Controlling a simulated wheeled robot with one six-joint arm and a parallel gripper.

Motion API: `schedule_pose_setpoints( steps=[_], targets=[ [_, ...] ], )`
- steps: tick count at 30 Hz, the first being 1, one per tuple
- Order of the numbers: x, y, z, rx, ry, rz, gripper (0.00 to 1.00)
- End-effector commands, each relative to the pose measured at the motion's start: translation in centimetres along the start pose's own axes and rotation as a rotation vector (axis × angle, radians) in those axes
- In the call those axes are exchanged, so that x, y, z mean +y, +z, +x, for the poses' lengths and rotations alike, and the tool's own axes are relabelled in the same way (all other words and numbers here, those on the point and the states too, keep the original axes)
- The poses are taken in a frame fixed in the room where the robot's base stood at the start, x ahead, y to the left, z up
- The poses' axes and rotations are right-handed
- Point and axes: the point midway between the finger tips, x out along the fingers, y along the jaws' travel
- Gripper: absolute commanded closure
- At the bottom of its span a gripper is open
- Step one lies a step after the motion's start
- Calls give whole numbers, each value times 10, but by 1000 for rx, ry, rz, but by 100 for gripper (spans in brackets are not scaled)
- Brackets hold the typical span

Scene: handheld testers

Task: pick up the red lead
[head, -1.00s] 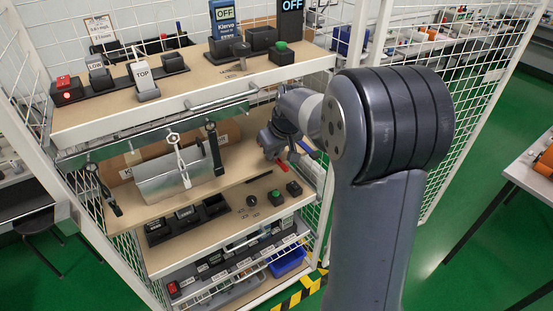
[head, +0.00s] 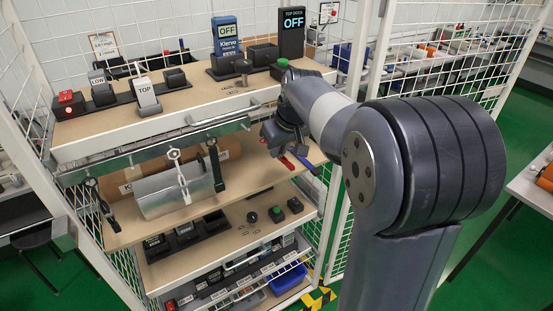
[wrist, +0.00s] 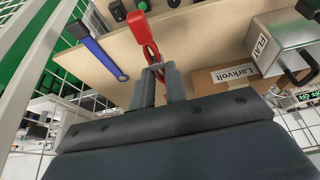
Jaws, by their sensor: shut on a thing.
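The red lead (wrist: 147,45) runs up from between the fingers of my gripper (wrist: 160,82) in the wrist view. The fingers are shut on its lower part. In the head view, a short red piece of it (head: 286,162) shows below my gripper (head: 278,148), at the right end of the middle shelf. The rest is hidden by the gripper. A blue lead (wrist: 98,52) with a ring end lies beside it on the shelf, apart from the fingers. It also shows in the head view (head: 304,162).
A silver case (head: 160,195) and a Larkvolt cardboard box (wrist: 222,78) share the shelf. The upper shelf (head: 200,92) with several testers hangs close above my gripper. White wire-mesh panels stand at the sides. A rail (head: 150,145) crosses in front.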

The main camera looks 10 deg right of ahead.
Motion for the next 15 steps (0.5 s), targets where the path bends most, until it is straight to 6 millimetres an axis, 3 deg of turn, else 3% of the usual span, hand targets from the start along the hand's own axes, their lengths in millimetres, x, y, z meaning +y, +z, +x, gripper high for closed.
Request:
schedule_pose_setpoints(
  steps=[15],
  targets=[
    [0, 117, -45, 3, 3, 4, 100]
  ],
)
